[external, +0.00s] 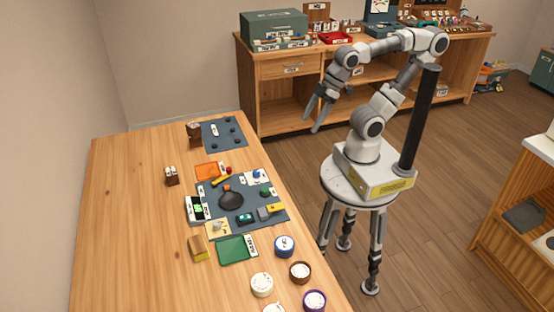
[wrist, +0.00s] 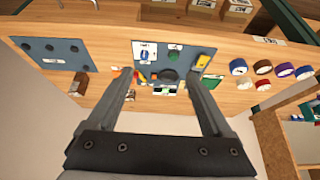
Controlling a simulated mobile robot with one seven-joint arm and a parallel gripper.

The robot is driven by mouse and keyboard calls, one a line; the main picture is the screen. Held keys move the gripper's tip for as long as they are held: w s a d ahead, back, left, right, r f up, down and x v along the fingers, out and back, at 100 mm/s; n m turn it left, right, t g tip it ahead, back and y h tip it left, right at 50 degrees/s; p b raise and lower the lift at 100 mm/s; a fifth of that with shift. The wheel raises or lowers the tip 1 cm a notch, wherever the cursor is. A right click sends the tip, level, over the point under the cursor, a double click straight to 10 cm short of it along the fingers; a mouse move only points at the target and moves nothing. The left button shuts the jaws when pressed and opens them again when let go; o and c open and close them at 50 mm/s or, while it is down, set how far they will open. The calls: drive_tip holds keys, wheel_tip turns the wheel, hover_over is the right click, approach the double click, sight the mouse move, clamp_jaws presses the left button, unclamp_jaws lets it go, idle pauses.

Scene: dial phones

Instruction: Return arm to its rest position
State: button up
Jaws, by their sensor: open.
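My gripper (external: 318,113) is open and empty. It hangs in the air off the right edge of the wooden table (external: 120,220), with its fingers pointing down. My arm is raised above my base and bent over toward the table. In the wrist view my gripper (wrist: 160,85) shows two spread fingers with nothing between them touching. Beyond them lies the dark blue mat (external: 270,215) with a black rounded object (external: 231,200), a green-screened meter (external: 197,208) and small parts on it. The mat also shows in the wrist view (wrist: 150,50).
Several round dials, including a blue one (external: 285,246) and a purple one (external: 315,300), stand at the table's near right. A green tray (external: 236,249) and an orange tray (external: 209,170) lie by the mat. A wooden shelf unit (external: 285,100) stands behind my arm.

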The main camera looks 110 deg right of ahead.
wheel_tip(320, 180, up, 12)
drive_tip(key=p, duration=1.2)
drive_tip(key=shift+r, duration=0.15)
